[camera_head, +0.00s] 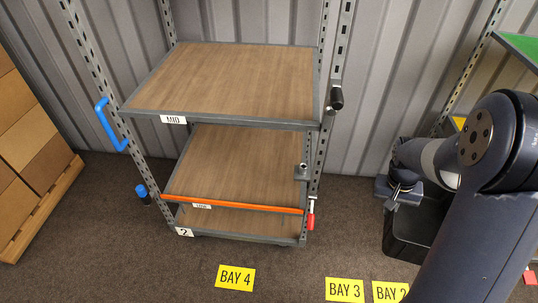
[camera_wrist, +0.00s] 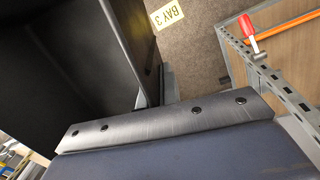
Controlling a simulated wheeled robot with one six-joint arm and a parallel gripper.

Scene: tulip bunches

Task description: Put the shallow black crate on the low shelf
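A black crate (camera_head: 408,245) shows at the right in the head view, partly hidden behind my arm. The low shelf (camera_head: 235,160) has an empty brown deck. An orange bar (camera_head: 250,204) crosses its front, with a red handle (camera_head: 311,215) at the right end.
The mid shelf (camera_head: 230,80) above is empty. A blue handle (camera_head: 108,125) projects from the left post and a dark knob (camera_head: 336,98) from the right post. A yellow BAY 4 label (camera_head: 235,278) lies on clear floor before the rack. Cardboard boxes (camera_head: 30,130) stand left.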

